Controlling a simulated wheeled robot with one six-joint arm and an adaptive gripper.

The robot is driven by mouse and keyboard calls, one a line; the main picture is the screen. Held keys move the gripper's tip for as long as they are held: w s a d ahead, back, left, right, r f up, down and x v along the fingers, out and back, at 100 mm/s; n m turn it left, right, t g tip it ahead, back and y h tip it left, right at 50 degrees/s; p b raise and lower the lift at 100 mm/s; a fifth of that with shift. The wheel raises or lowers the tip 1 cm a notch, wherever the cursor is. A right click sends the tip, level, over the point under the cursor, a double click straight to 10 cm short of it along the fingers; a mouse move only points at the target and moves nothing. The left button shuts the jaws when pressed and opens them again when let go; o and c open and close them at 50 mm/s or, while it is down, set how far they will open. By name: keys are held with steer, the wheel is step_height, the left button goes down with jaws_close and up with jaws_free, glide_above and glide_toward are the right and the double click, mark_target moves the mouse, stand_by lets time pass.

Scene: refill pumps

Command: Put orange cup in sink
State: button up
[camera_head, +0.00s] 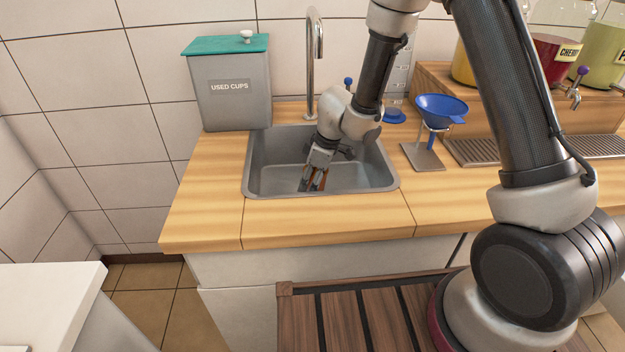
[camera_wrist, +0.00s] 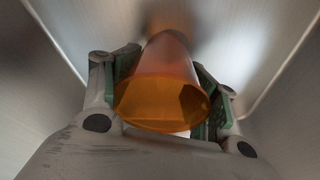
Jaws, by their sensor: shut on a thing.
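The orange cup (camera_wrist: 165,85) is see-through and sits between the green-padded fingers of my gripper (camera_wrist: 168,88) in the wrist view. My gripper is shut on it. In the head view my gripper (camera_head: 314,180) points down inside the grey sink (camera_head: 262,178), near its front wall, and only a sliver of orange shows between the fingers. The sink walls (camera_wrist: 45,85) surround the cup in the wrist view. I cannot tell whether the cup touches the sink floor.
A grey bin marked USED CUPS (camera_head: 230,90) with a teal lid stands behind the sink at left. A tap (camera_head: 312,60) rises behind the sink. A blue funnel (camera_head: 440,106) on a stand and dispenser jars (camera_head: 552,50) are at right. The wooden counter (camera_head: 325,217) in front is clear.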

steer(key=o, duration=0.8)
steer(key=shift+f, duration=0.1)
steer(key=v, duration=1.2)
steer(key=shift+a, duration=0.1)
